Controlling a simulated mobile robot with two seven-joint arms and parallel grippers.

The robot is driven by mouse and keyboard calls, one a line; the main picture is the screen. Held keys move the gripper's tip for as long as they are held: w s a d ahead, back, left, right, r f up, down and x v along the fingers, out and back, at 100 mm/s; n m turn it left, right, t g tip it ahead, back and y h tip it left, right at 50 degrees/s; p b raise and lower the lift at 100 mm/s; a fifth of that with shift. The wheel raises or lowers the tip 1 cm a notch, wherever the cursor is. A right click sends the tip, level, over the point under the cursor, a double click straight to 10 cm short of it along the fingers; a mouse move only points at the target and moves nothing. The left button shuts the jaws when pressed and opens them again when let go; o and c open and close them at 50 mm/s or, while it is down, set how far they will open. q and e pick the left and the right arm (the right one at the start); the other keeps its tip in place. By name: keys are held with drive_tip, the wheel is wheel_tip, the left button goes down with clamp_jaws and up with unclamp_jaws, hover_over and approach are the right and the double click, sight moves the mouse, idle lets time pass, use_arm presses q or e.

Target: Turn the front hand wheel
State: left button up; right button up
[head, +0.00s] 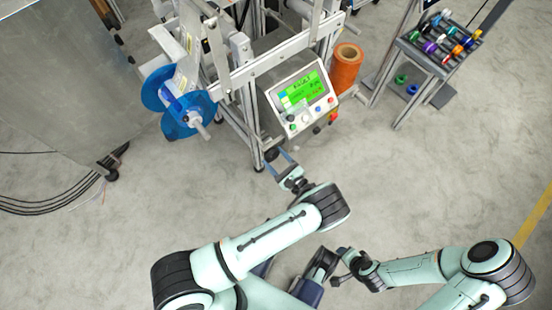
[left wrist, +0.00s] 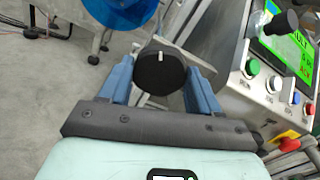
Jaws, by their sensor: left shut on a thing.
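The front hand wheel is a round black knob with a white mark on its face, and it shows in the left wrist view (left wrist: 160,71). The white mark points to the top of that view. In the head view the hand wheel (head: 271,154) is a small dark shape low at the front of the machine frame. My left gripper (head: 279,162) reaches up to it, with one blue finger on each side, shut on the knob. My right gripper (head: 341,268) is low in the head view, away from the machine; its jaw state is unclear.
A control panel (head: 302,98) with a green screen and coloured buttons stands just right of the hand wheel. A blue reel (head: 187,113) is on the machine's left. An orange spool (head: 346,67) and a rack of small coloured reels (head: 441,52) stand to the right. The floor in front is clear.

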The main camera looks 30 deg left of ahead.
use_arm(q)
drive_tip(key=n, duration=1)
drive_tip(key=shift+n+p, duration=0.4)
drive_tip(key=shift+n, duration=1.3)
use_arm(e)
drive_tip(key=shift+s+a+r, duration=0.35)
drive_tip(key=shift+s+r, duration=0.15)
drive_tip(key=shift+s, duration=0.15)
use_arm(q)
drive_tip(key=o, duration=1.1)
drive_tip(key=shift+c, duration=0.2)
